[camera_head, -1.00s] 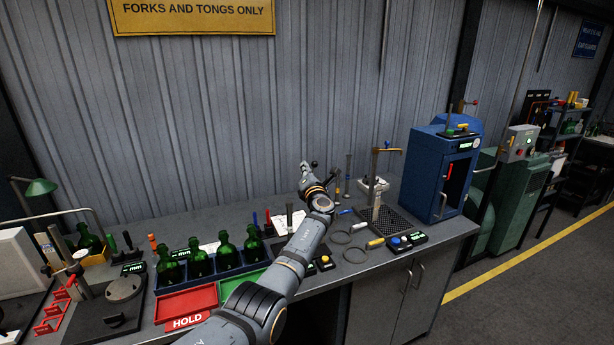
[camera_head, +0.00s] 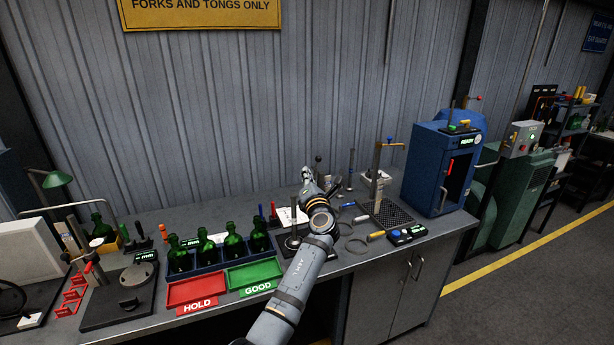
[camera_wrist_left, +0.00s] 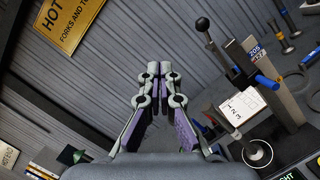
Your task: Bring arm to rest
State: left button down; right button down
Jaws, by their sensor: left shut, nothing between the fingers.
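My left arm (camera_head: 293,285) reaches up from the bottom middle in the head view, over the front of the workbench. Its gripper (camera_head: 307,175) points towards the back wall and looks small and partly foreshortened there. In the left wrist view the gripper (camera_wrist_left: 160,72) has its two fingers close together, with nothing between them. The wall and a yellow sign (camera_wrist_left: 68,22) show behind it. My right gripper is in neither view.
The bench (camera_head: 345,262) holds green bottles (camera_head: 206,247) in a rack, a red HOLD tray (camera_head: 196,290), a green GOOD tray (camera_head: 254,274), a black grid (camera_head: 392,214) and a blue cabinet (camera_head: 428,170). A black-knobbed lever (camera_wrist_left: 203,25) stands right of the gripper in the wrist view.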

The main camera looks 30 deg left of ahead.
pick_arm(q)
jog(key=shift+w+a+f, duration=0.1)
jog(key=shift+w, duration=0.05)
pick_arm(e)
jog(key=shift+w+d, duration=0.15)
